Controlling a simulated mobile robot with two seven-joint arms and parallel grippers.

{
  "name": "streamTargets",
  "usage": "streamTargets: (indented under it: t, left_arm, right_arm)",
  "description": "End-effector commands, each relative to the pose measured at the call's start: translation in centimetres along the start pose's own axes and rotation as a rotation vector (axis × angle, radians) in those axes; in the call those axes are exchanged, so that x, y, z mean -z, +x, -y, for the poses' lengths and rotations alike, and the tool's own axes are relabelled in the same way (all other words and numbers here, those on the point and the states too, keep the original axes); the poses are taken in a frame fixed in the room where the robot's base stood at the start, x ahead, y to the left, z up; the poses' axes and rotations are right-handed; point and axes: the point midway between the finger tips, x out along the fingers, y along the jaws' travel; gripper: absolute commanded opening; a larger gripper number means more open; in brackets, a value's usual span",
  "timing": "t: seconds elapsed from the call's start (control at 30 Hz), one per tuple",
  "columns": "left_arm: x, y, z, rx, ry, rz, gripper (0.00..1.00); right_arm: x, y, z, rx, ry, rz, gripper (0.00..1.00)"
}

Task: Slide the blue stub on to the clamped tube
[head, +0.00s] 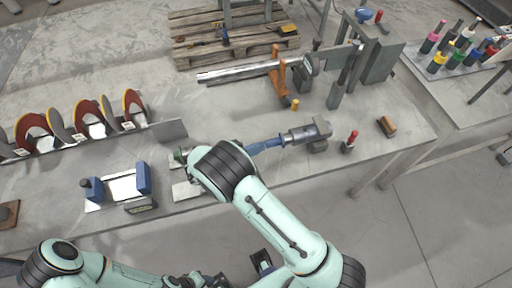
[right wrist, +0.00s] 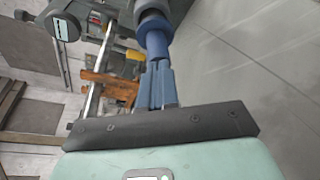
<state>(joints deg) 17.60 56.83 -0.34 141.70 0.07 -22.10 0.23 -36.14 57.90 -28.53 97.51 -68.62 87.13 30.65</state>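The blue stub (head: 283,140) is at the left end of the grey clamped tube (head: 300,135), roughly in line with it. In the right wrist view the blue stub (right wrist: 157,42) has a wider blue collar against the grey tube end. How far it is over the tube cannot be told. My right gripper (head: 264,146) has its blue fingers closed on the stub's near end; the fingers (right wrist: 157,80) show close together in the wrist view. A grey clamp block (head: 322,127) holds the tube at the right. My left gripper (head: 262,262) is low, at the picture's bottom, partly hidden.
An orange stand (head: 279,80) and a long metal bar (head: 235,72) lie behind. A red-topped peg (head: 351,141) and a brown block (head: 387,126) are right of the clamp. A blue-ended fixture (head: 122,187) and discs in a rack (head: 85,125) are at left.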

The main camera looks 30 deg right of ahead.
Motion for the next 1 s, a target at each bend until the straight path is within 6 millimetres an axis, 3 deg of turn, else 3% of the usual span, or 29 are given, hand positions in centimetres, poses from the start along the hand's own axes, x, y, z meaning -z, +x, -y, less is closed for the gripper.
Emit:
streamTargets:
  t: [0.43,1.0]
  left_arm:
    - [0.0,0.0,0.0,0.0,0.0,0.0,0.43]
    - [0.0,0.1,0.1,0.0,0.0,0.001,0.43]
  right_arm:
    - [-0.3,0.9,0.0,0.001,-0.001,0.014,0.0]
    - [0.7,-3.5,0.0,0.0,0.0,0.002,0.0]
